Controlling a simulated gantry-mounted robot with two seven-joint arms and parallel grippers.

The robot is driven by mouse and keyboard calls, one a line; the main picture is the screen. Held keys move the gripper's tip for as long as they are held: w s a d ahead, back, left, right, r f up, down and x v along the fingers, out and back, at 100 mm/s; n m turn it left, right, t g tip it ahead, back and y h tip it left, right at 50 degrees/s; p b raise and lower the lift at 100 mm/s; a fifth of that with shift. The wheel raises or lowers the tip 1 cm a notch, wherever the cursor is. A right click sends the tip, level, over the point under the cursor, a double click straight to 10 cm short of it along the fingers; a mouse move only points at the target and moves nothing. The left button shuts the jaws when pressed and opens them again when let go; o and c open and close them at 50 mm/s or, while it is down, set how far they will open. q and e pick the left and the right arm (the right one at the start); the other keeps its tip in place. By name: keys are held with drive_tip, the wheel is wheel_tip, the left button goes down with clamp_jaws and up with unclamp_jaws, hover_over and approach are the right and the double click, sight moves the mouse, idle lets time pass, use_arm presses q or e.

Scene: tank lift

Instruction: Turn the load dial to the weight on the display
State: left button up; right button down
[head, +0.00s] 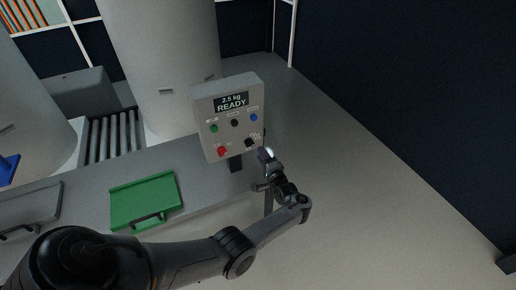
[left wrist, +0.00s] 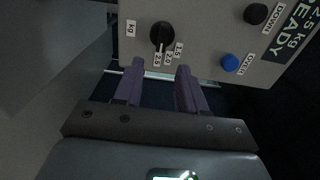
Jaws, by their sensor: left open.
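The grey control panel (head: 207,116) carries a display (head: 231,103) reading "2.5 kg READY". The black load dial (head: 249,142) is at the panel's lower right. In the left wrist view the dial (left wrist: 162,34) has a white pointer mark facing the small number labels (left wrist: 168,56). The leftmost label there looks like 2.5; I cannot tell exactly which number the mark meets. My left gripper (head: 266,154) is just in front of the dial. Its two fingers (left wrist: 158,72) are apart and empty, with tips short of the dial. My right gripper is not in view.
The panel also has a red knob (head: 222,151), a green button (head: 214,128), a black button (head: 235,123) and a blue button (head: 253,117). A green tray-like panel (head: 145,201) lies on the grey bench to the left. Large tanks (head: 165,60) and a roller conveyor (head: 104,140) stand behind.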

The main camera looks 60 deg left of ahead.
use_arm(q)
drive_tip(key=shift+s+d, duration=0.2)
drive_tip(key=shift+d, duration=0.9)
drive_tip(key=shift+s+d, duration=0.15)
drive_tip(key=shift+d, duration=0.9)
